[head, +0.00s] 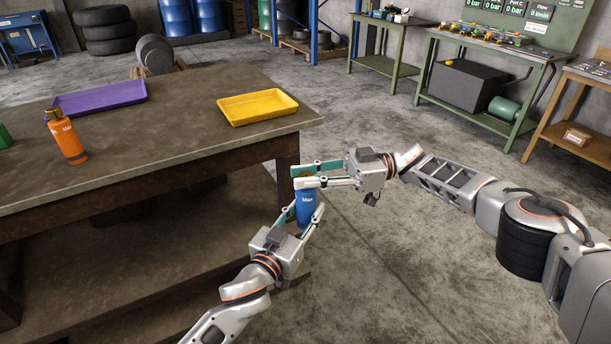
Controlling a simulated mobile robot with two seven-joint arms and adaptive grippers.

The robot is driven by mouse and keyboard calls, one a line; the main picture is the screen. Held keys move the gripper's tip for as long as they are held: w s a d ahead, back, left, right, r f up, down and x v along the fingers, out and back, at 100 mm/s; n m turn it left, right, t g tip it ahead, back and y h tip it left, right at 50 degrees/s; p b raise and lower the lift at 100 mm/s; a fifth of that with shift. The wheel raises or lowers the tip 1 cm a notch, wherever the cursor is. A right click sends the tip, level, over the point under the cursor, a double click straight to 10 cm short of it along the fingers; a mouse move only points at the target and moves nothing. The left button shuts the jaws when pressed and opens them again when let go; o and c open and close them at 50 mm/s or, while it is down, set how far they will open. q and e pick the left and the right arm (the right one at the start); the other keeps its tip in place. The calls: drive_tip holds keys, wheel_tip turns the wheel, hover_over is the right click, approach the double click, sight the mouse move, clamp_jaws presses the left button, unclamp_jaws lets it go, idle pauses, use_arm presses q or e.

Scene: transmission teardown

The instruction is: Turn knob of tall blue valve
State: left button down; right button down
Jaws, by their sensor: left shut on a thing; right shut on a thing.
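The tall blue valve (306,205) is held upright in the air, just off the right corner of the workbench. My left gripper (303,209) is shut around its blue body from below. My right gripper (306,177) comes from the right and is shut at the top of the valve, on its knob. The knob (307,174) is mostly hidden between the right fingers; only a small orange-brown patch shows. White lettering on the blue body faces me.
The workbench (180,135) carries a yellow tray (258,107), a purple tray (99,98) and an orange bottle-shaped valve (66,137). A green thing (4,135) shows at the left edge. Open concrete floor lies below and right of the grippers. Green tables (480,85) stand farther back.

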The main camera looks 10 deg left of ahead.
sight(307, 175)
drive_tip(key=shift+w+d, duration=0.15)
drive_tip(key=c, duration=1.8)
unclamp_jaws()
drive_tip(key=shift+o, duration=0.2)
wheel_tip(307, 175, up, 10)
drive_tip(key=v, duration=1.2)
